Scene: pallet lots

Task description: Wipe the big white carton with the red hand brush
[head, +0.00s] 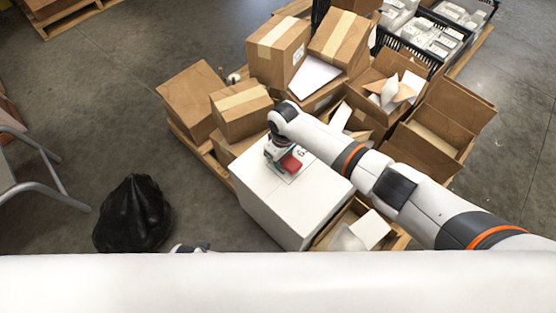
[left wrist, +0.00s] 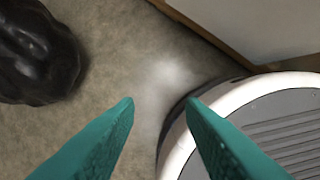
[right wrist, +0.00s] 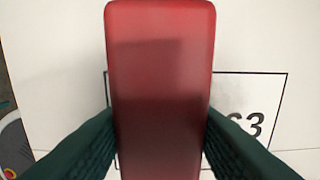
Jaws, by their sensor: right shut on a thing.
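The big white carton (head: 283,207) stands at the near corner of the pallet, with a printed label on its top. The red hand brush (head: 291,164) is over the carton's top, by the label. My right gripper (head: 277,154) is shut on the brush. In the right wrist view the red brush (right wrist: 160,90) sits between the teal fingers and covers part of the label; whether its underside touches the carton is hidden. My left gripper (left wrist: 162,102) is open and empty above the floor, beside part of my round base.
Brown cartons (head: 240,106) and open boxes (head: 430,140) crowd the pallet behind and right of the white carton. Black crates (head: 425,40) stand at the back right. A black bag (head: 133,215) and a metal-framed chair (head: 45,190) are on the left. The floor between bag and pallet is clear.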

